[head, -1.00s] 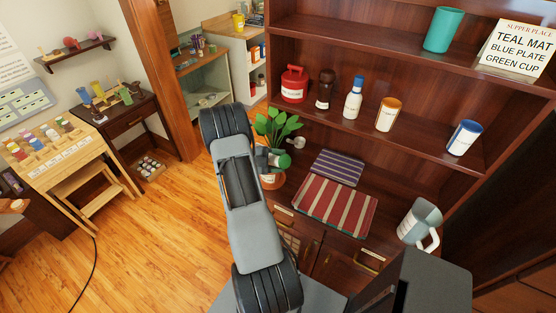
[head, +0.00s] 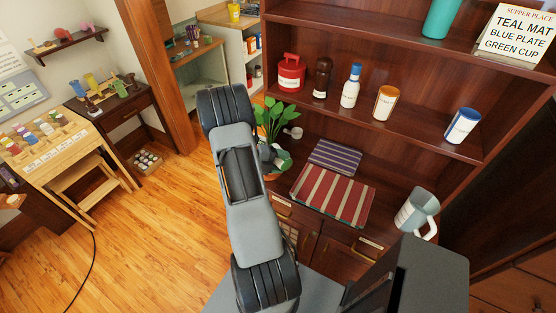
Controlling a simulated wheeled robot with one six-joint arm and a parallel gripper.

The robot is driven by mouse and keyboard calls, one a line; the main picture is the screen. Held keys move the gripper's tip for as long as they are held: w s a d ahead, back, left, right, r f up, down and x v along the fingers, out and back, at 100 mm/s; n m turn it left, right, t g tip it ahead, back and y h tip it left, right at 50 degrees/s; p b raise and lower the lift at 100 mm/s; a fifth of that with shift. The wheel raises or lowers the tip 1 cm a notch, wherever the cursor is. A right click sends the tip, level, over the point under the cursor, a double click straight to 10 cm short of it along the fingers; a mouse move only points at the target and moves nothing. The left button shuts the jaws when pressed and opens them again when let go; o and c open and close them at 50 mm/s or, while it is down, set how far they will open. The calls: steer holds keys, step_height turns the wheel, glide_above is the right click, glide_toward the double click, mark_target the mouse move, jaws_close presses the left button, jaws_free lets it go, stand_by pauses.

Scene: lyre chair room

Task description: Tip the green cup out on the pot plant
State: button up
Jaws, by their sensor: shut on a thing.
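The pot plant (head: 272,118) stands left of the cabinet's mats, its green leaves rising beside my arm. Its orange-brown pot is mostly hidden behind my arm and gripper. My gripper (head: 271,155) is low in front of the plant, partly covered by my own arm. It is shut on the green cup (head: 284,160), of which only a small green part shows among the leaves. The cup's exact tilt and whether anything comes out of it cannot be told.
A striped red mat (head: 332,196) and a purple mat (head: 335,157) lie on the cabinet top, with a grey-white mug (head: 418,212) to the right. The shelf above holds a red can (head: 290,74), bottles and cups. A teal cup (head: 440,18) stands higher. Wood floor is open at left.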

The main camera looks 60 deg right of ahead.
steer(key=f+m+t+b, duration=0.1)
steer(key=f+m+b, duration=0.1)
steer(key=shift+s+a+f+t+b, duration=0.15)
steer(key=shift+s+t+b, duration=0.1)
steer(key=shift+t+b, duration=0.15)
steer(key=shift+f, duration=0.1)
steer(key=shift+t, duration=0.3)
steer(key=f+m+t+b, duration=0.1)
steer(key=b, duration=0.2)
steer(key=shift+f+m+h, duration=0.1)
steer(key=shift+m+h, duration=0.2)
steer(key=shift+h, duration=0.1)
steer(key=t+b, duration=0.1)
steer(key=m+b, duration=0.1)
steer(key=b, duration=0.1)
steer(key=shift+w+t+h, duration=0.2)
steer(key=shift+t+h, duration=0.1)
steer(key=shift+t, duration=0.1)
